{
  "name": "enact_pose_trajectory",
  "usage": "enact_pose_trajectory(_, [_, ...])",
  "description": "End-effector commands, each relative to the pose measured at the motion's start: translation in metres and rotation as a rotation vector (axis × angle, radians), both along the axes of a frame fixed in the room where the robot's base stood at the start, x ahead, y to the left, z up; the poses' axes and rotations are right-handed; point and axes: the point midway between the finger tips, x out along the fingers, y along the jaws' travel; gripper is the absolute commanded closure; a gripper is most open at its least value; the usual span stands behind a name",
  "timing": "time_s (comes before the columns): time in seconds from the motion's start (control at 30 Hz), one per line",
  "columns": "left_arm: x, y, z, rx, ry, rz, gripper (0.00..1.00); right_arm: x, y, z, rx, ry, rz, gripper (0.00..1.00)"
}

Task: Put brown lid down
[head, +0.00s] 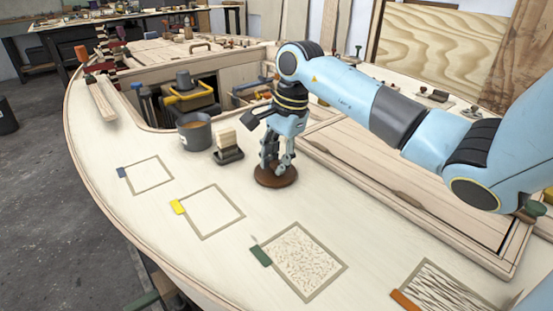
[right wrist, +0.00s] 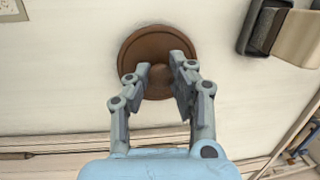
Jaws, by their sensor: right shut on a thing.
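The brown lid (head: 275,176) is a round disc low at the plywood deck surface, just right of the sanding block. It also shows in the right wrist view (right wrist: 129,62), with its flat top facing the camera. My right gripper (head: 276,165) points down over the lid's middle. In the right wrist view the right gripper's fingers (right wrist: 160,75) are closed around the lid's central knob, which they partly hide. I cannot tell whether the lid's underside touches the deck. My left gripper is not in view.
A grey pot (head: 195,133) with brownish contents stands open left of the lid. A dark block with a cream top (head: 228,149) stands between them. Taped squares (head: 214,211) with coloured tabs lie in front. A raised plywood hatch (head: 400,190) lies right, an open hatch behind.

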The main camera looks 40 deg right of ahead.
Motion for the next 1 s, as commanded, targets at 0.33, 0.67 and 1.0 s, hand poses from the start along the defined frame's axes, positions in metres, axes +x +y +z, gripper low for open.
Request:
enact_pose_trajectory(0.33, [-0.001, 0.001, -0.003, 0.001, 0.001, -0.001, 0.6, 0.0, 0.0, -0.002, 0.0, 0.0, 0.0, 0.69])
enact_pose_trajectory(0.67, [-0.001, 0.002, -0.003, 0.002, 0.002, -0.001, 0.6, 0.0, 0.0, -0.002, 0.0, 0.0, 0.0, 0.56])
enact_pose_trajectory(1.0, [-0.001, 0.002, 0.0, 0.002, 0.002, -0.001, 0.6, -0.005, -0.007, 0.042, -0.004, -0.004, 0.001, 0.56])
